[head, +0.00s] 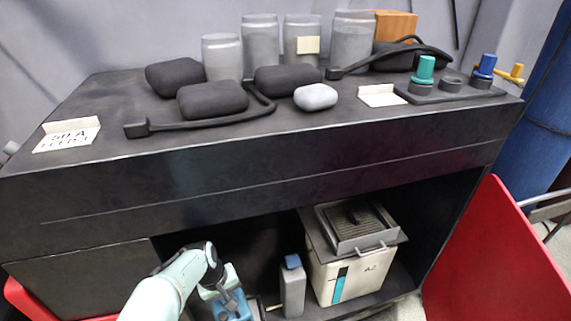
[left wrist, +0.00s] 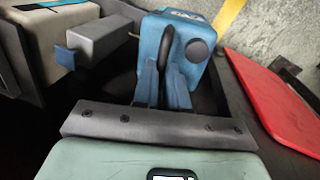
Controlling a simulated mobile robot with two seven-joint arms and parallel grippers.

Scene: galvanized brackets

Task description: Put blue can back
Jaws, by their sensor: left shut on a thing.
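The blue can (left wrist: 200,50) is a boxy blue container with a dark loop handle and a round dark cap, seen close up in the left wrist view. In the head view the can (head: 236,306) shows low down, partly hidden by my left arm. My left gripper (head: 222,286) is at the open lower bay of the dark bench. In the left wrist view the gripper (left wrist: 166,88) is shut on the can at its handle. I cannot tell whether the can rests on the bay floor. My right gripper is in neither view.
A grey bottle with a blue cap (head: 293,287) stands right of the can in the bay, beside a white lidded box (head: 333,270). A red panel (head: 495,255) stands at the right. The bench top (head: 330,128) holds jars, dark pouches and coloured knobs.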

